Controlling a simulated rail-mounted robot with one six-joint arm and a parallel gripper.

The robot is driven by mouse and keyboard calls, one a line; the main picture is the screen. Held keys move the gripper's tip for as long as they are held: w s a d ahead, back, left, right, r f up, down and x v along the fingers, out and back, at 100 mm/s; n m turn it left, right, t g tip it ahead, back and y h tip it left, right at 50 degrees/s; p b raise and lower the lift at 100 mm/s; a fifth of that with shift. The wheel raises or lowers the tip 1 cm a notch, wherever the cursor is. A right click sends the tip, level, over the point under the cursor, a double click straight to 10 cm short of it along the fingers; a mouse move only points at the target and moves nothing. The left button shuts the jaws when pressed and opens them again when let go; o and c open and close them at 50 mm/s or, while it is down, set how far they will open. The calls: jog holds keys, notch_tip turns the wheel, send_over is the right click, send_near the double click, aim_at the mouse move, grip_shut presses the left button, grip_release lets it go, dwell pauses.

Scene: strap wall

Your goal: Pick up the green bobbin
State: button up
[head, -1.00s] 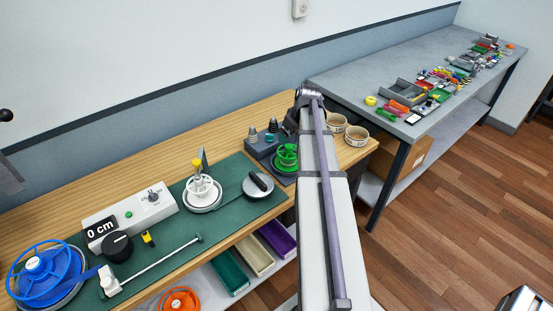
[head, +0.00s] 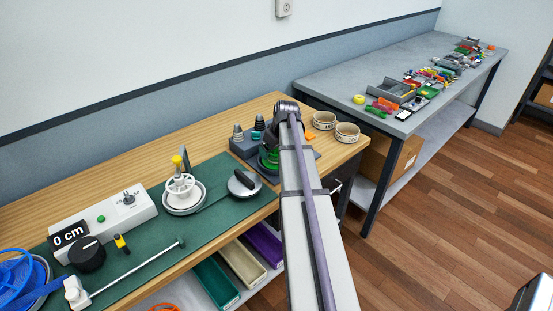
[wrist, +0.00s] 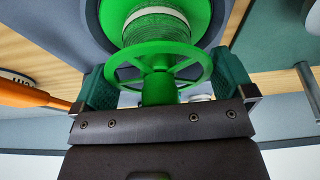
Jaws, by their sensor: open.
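The green bobbin (wrist: 152,68) fills the upper middle of the wrist view, with a spoked flange and green strap wound on its core. My gripper (wrist: 165,82) is open, with one teal finger on each side of the bobbin's near spoked flange. I cannot tell whether either finger touches it. In the head view the bobbin (head: 268,160) stands on a dark base at the right of the wooden bench, partly hidden by my arm and gripper.
Grey cone-shaped pieces (head: 239,134) stand on a block left of the gripper. Two round labelled tubs (head: 347,132) and an orange item (head: 311,135) lie to its right. A white spool (head: 181,187) and a black-handled disc (head: 243,183) are on the green mat (head: 217,213).

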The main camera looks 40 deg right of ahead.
jog(key=shift+r, duration=0.1)
jog(key=c, duration=0.7)
